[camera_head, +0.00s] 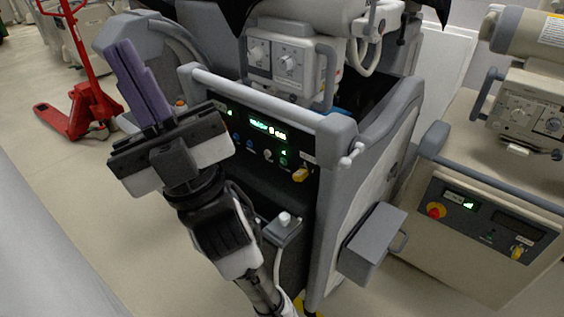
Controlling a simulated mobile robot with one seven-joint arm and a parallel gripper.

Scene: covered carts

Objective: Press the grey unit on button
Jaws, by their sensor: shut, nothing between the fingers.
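The grey unit (372,136) is the cart in the middle, with a light grey front rail and a dark control panel (256,182). The panel has a lit green display (267,130), small blue, white and green buttons or lamps, and a yellow switch (300,175). Which one is the on button I cannot tell; a small green one (283,158) sits beside the yellow switch. My gripper (124,48) is shut and empty, its fingers pointing up and left. It is to the left of the panel in the picture, and my wrist and arm rise in front of the unit's lower left.
A beige cart (455,255) with its own panel and red knob stands at right. A grey box (371,243) juts from the grey unit's side. A red pallet jack (85,100) is at upper left. Open floor (95,205) lies to the left.

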